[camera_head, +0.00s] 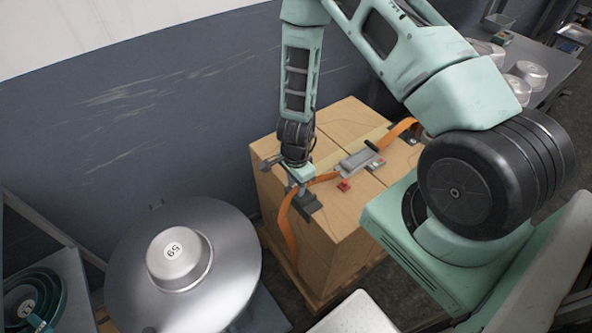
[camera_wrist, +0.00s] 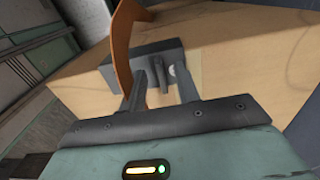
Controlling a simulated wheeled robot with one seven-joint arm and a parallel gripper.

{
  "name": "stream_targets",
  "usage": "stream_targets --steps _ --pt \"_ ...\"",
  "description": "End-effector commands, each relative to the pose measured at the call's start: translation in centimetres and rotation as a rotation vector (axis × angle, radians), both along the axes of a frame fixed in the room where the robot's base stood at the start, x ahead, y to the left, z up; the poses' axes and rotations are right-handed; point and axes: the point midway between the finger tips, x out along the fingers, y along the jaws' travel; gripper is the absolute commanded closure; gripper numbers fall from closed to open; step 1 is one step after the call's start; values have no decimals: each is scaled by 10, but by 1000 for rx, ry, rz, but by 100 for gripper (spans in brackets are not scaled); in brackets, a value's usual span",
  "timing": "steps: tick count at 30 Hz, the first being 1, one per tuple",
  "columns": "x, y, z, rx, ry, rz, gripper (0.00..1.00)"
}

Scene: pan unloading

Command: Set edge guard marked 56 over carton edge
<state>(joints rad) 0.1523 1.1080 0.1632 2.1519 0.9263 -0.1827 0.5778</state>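The carton (camera_head: 340,225) is a stack of brown boxes with an orange strap (camera_head: 288,232) over its top and down its near side. A dark grey edge guard (camera_head: 307,206) sits at the carton's near top edge by the strap; it also shows in the wrist view (camera_wrist: 120,72). Its number is not readable, so I cannot tell if it is the one marked 56. My gripper (camera_head: 300,187) is right above this guard. In the wrist view its two fingers (camera_wrist: 160,90) stand apart, with the guard's upright post between them. A gap seems to show beside the post.
A strap tensioner (camera_head: 358,161) and a small red piece (camera_head: 344,185) lie on the carton top. A large round metal dish (camera_head: 235,255) with a numbered hub stands at the left front. Metal pans (camera_head: 528,72) sit on a bench at the back right. A wall runs behind.

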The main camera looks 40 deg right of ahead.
Motion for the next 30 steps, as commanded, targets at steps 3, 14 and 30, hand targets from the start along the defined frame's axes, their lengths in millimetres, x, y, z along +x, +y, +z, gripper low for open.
stream_targets --steps 3,14,30 --pt "1 0 13 -2 -4 4 68" --pt "1 1 92 -2 -6 5 68" --pt "0 0 170 0 -1 1 68"
